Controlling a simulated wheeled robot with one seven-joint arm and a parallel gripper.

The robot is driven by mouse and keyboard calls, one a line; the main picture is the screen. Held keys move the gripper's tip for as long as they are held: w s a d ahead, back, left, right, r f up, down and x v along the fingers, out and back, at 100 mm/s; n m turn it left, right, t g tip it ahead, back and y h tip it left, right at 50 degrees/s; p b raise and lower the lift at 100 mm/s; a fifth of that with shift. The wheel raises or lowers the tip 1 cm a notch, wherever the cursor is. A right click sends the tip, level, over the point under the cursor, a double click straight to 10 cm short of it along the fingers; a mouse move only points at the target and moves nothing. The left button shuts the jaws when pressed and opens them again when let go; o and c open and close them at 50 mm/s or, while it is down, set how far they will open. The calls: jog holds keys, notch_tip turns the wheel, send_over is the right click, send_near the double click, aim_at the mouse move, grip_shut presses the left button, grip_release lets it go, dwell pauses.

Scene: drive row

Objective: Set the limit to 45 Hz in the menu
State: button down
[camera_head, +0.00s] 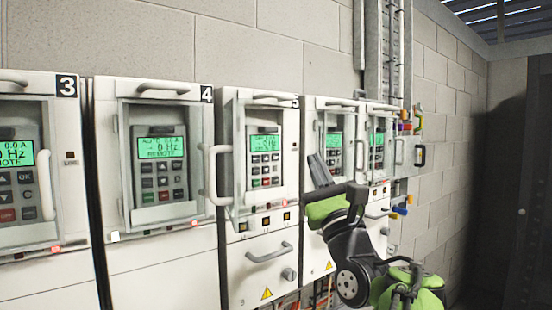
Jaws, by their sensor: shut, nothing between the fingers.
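Several white drive cabinets stand in a row, each with a recessed keypad and a lit green screen. On drive 4, the screen (161,147) reads AUTO, 0.0 A, 0 Hz and REMOTE, above the keypad (163,182). On drive 3, the partly cut-off screen (16,154) shows 0.0 A, 0 Hz and REMOTE. The drive 5 screen (265,143) is lit above its keypad (264,169), but its text is too small to read surely. My gripper (317,162) is shut and empty, pointing up in front of the cabinets right of drive 5, apart from its keypad.
Curved handles jut from the cabinets, including a tall one (213,174) between drives 4 and 5 and a lower one (269,252). Farther screens (335,140) are small. Conduits (384,50) climb the block wall. A dark cabinet (515,190) stands at right.

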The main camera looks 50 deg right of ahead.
aim_at(275, 157)
jog(key=shift+w+d+p, duration=0.3)
jog(key=shift+w+p, duration=0.25)
jog(key=shift+w, duration=0.85)
jog(key=shift+w+d+p, duration=0.35)
jog(key=shift+w+p, duration=0.2)
jog(key=shift+w, duration=0.9)
jog(key=shift+w+d+p, duration=0.3)
jog(key=shift+w+p, duration=0.25)
jog(key=shift+w, duration=0.85)
jog(key=shift+w, duration=0.1)
jog(key=shift+w+d+p, duration=0.1)
jog(key=shift+w+p, duration=0.25)
jog(key=shift+w, duration=0.3)
jog(key=shift+s, duration=0.8)
